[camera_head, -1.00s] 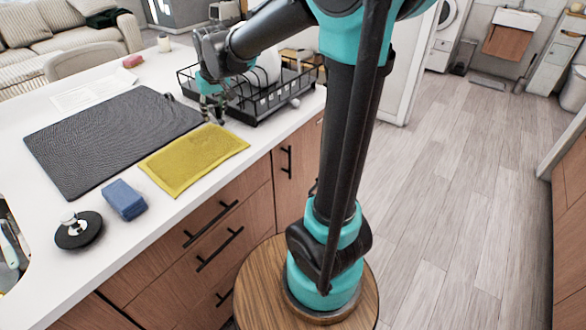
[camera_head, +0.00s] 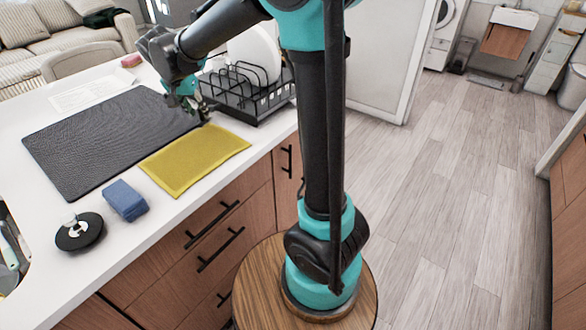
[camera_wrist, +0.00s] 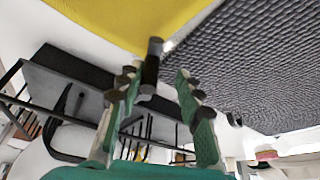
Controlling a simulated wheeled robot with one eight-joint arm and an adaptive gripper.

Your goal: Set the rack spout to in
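The black dish rack (camera_head: 250,105) stands on the white counter, with a white plate in it. A short dark cylindrical piece (camera_wrist: 151,65) that looks like the rack's spout shows in the wrist view, between my fingertips and beside the rack's tray (camera_wrist: 70,70). Whether it is in or out I cannot tell. My gripper (camera_head: 204,108) is at the rack's left side, low over the counter near the dark mat's corner. In the wrist view its two green fingers (camera_wrist: 158,85) are apart. The dark piece lies close to the left finger; contact is unclear.
A dark textured mat (camera_head: 110,140) and a yellow cloth (camera_head: 195,160) lie in front of and left of the rack. A blue sponge (camera_head: 125,200) and a round black stopper (camera_head: 80,232) are nearer me. Bare counter shows around them.

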